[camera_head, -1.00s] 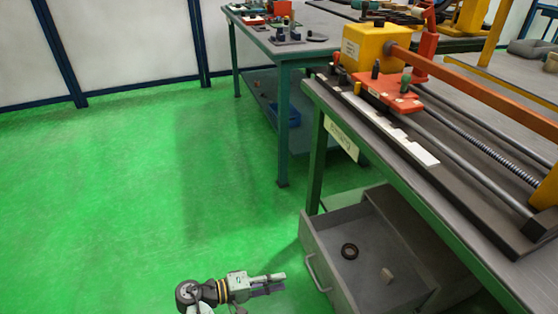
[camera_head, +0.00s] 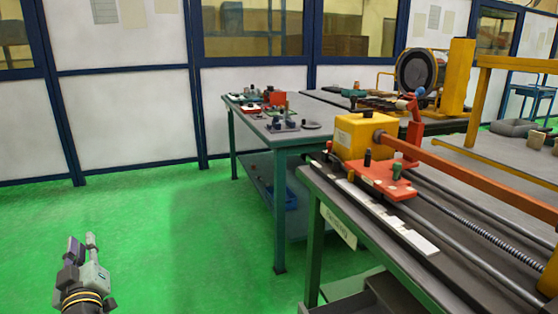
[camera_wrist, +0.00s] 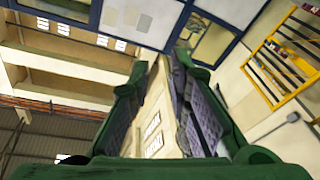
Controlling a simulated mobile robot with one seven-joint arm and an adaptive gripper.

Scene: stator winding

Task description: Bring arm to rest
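My gripper (camera_head: 83,243) shows at the lower left of the head view, pointing up above the green floor, away from the workbench. My gripper touches nothing that I can see.
A workbench (camera_head: 420,250) with a yellow-and-red winding machine (camera_head: 364,133) fills the right side. A drawer (camera_head: 372,298) below it is open, mostly cut off. A second green table (camera_head: 262,128) stands behind. The green floor (camera_head: 160,220) at left is clear.

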